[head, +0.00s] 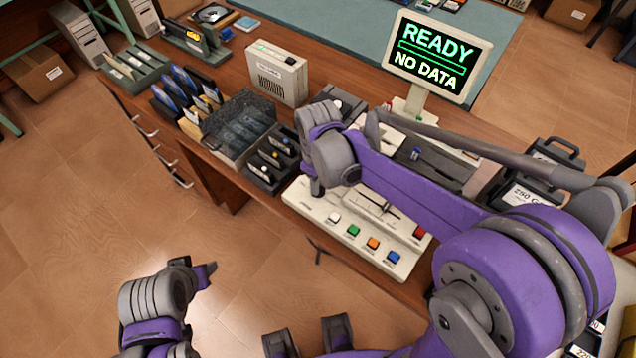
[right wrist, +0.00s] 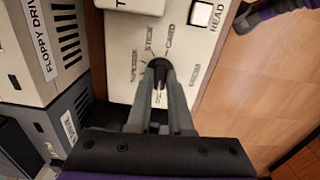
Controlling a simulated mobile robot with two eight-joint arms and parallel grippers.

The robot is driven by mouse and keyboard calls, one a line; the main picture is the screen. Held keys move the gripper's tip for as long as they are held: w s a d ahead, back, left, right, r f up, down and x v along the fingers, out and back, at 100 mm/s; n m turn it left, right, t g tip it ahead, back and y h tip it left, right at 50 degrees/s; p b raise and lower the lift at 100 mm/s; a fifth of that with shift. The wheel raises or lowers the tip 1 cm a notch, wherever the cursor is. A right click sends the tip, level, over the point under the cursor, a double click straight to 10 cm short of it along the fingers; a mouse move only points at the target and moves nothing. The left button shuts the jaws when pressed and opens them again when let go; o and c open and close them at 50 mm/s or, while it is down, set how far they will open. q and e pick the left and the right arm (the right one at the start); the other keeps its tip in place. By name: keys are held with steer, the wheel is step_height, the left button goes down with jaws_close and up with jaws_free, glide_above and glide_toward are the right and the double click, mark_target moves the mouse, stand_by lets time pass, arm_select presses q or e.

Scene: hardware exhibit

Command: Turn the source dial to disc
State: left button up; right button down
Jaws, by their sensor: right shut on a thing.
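The source dial (right wrist: 158,72) is a small dark knob on the cream console, in the right wrist view. My right gripper (right wrist: 160,88) is shut on the dial, one finger on each side; which label the dial points to is unclear. In the head view my right gripper (head: 317,187) reaches down onto the left end of the console (head: 318,207), and my arm hides the dial. My left gripper (head: 204,275) is over the floor, apart from the desk, its jaws unclear.
The console has white, green, orange and blue buttons at its front. A monitor (head: 436,58) reads READY, NO DATA. Floor in front of the desk is clear.

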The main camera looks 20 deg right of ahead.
steer(key=shift+n, duration=0.5)
steer(key=c, duration=0.8)
jaws_free()
step_height(320, 180, up, 11)
steer(key=shift+f+p, duration=0.1)
steer(key=shift+p, duration=0.3)
